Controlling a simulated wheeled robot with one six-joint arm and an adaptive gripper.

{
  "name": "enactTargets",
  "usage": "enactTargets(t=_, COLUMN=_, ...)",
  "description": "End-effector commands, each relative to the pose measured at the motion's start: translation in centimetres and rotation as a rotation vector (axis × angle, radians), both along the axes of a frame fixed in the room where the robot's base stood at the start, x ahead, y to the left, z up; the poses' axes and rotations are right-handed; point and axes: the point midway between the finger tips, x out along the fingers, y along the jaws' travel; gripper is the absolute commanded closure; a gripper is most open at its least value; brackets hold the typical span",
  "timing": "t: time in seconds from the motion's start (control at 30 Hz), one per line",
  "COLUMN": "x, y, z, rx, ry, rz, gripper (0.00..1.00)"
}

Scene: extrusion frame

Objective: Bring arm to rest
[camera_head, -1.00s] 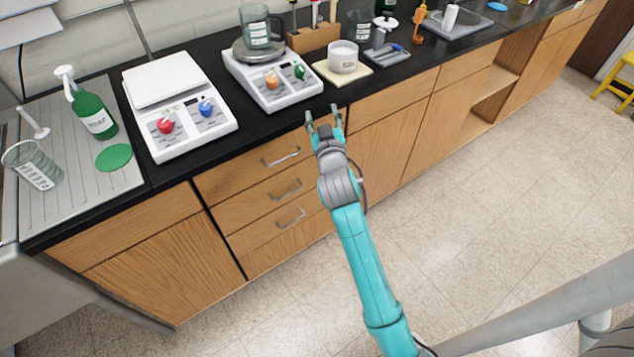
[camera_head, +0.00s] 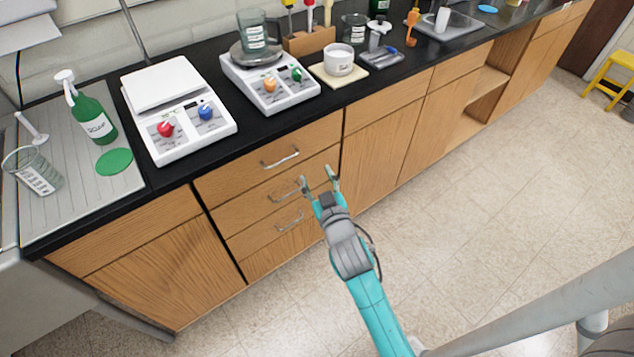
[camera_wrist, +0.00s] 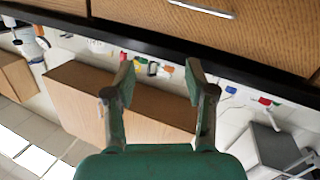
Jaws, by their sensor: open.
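My gripper (camera_head: 318,181) is open and empty, with its two fingers apart. In the head view it is in front of the wooden drawers (camera_head: 275,190), below the level of the counter top, with my teal arm reaching up from the lower part of the picture. In the wrist view the fingers of my gripper (camera_wrist: 160,80) are spread at the middle, with nothing between them. A drawer handle (camera_wrist: 203,8) shows at the top of that view.
The black counter edge (camera_head: 185,172) runs above the cabinets. On it stand a white balance (camera_head: 170,85), a hotplate (camera_head: 270,95) with a beaker, a white dish (camera_head: 339,60) and a green bottle (camera_head: 95,118). The tiled floor (camera_head: 500,210) to the right is clear. A yellow stool (camera_head: 610,80) stands far right.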

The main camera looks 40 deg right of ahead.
Motion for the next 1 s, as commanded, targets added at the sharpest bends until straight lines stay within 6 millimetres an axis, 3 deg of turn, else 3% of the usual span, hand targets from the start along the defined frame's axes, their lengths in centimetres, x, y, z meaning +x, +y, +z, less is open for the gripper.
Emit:
enactTargets(t=0.77, x=-0.8, y=0.5, z=-0.6, rx=0.004, ry=0.006, rz=0.010, gripper=0.45)
enactTargets(t=0.87, x=-2.1, y=1.2, z=-1.5, rx=0.009, ry=0.015, rz=0.026, gripper=0.45)
enactTargets(t=1.0, x=-5.9, y=3.2, z=-3.5, rx=0.028, ry=0.035, rz=0.068, gripper=0.45)
